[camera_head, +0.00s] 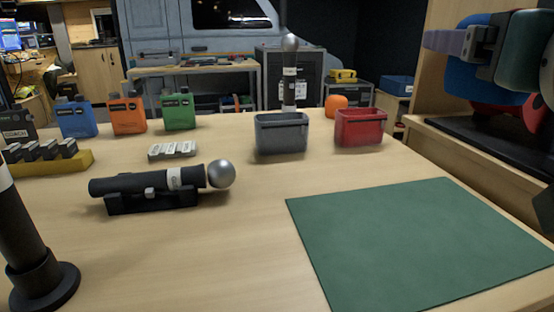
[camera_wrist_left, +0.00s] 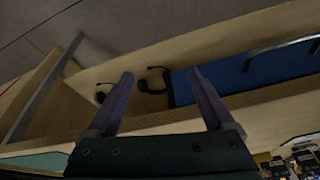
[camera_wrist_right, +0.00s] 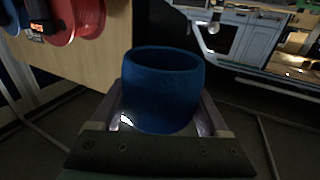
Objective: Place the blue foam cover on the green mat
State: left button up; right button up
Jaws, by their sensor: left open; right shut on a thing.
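The blue foam cover (camera_wrist_right: 162,92) is a hollow, open-rimmed cup shape. In the right wrist view my right gripper (camera_wrist_right: 162,110) is shut on it, one finger on each side. In the head view my right gripper (camera_head: 440,42) is at the upper right, above and behind the green mat. A blue shape shows behind its finger there; I cannot tell whether it is the cover. The green mat (camera_head: 415,243) lies flat and bare on the table's right front. My left gripper (camera_wrist_left: 160,90) is open and empty in the left wrist view, and out of the head view.
A grey bin (camera_head: 282,135) and a red bin (camera_head: 360,130) stand behind the mat. A microphone (camera_head: 135,184) lies in a cradle at left. A black stand (camera_head: 42,278) is at the front left. A wooden panel (camera_head: 445,75) rises at right.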

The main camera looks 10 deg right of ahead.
notch_tip(320, 180, down, 20)
jog(key=b, duration=0.9)
jog(key=shift+f, duration=0.15)
jog(key=o, duration=1.4)
jog(key=shift+r, duration=0.2)
jog(key=b+v, duration=0.1)
jog(key=v, duration=1.1)
jog(key=shift+b, duration=0.3)
jog(key=shift+r, duration=0.1)
